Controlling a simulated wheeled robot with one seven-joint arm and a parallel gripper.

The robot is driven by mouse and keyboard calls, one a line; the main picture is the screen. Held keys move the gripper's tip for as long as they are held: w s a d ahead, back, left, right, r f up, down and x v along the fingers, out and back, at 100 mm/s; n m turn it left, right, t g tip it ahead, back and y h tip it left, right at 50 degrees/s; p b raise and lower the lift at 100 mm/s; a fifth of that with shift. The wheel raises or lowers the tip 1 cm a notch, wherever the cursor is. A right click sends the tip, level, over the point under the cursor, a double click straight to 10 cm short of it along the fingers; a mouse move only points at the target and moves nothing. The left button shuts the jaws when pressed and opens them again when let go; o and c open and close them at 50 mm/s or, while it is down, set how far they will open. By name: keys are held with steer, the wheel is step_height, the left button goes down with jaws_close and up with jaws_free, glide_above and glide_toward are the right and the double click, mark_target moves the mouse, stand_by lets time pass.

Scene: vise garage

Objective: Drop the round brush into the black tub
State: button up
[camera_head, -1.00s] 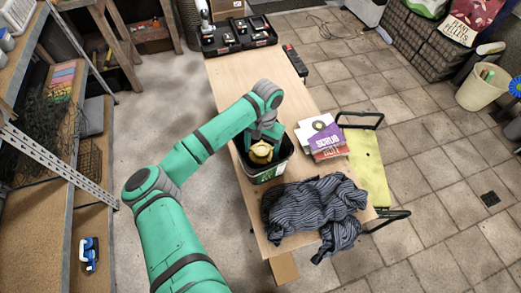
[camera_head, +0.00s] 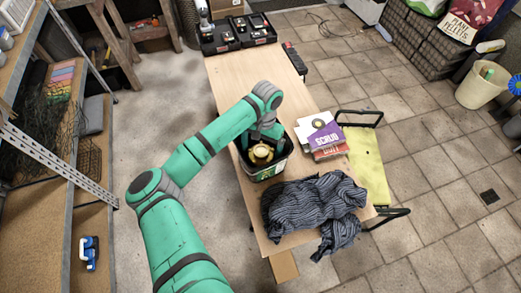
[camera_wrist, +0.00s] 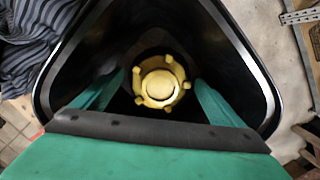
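The round brush, a yellow knobbed piece (camera_head: 261,154), is inside the black tub (camera_head: 268,174) on the workbench. In the wrist view the brush (camera_wrist: 160,84) shows near the middle of the tub, within its dark walls (camera_wrist: 232,62). My gripper (camera_head: 266,137) is over the tub and points down into it. Its two green fingers (camera_wrist: 159,88) are spread, one on each side of the brush, with a visible gap to it. The underside of the brush is hidden, so I cannot tell whether it touches the tub floor.
A striped cloth (camera_head: 312,205) lies on the bench (camera_head: 232,85) in front of the tub. Books (camera_head: 322,137) lie to the right, by a yellow-topped cart (camera_head: 366,165). Black tool trays (camera_head: 235,35) stand at the far end. The bench between is clear.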

mark_target(263, 148)
steer(key=shift+r, duration=0.1)
step_height(263, 148, up, 13)
steer(key=w, duration=0.1)
steer(key=shift+w+d, duration=0.35)
steer(key=shift+d, duration=0.05)
stand_by(0.3)
steer(key=shift+a, duration=0.1)
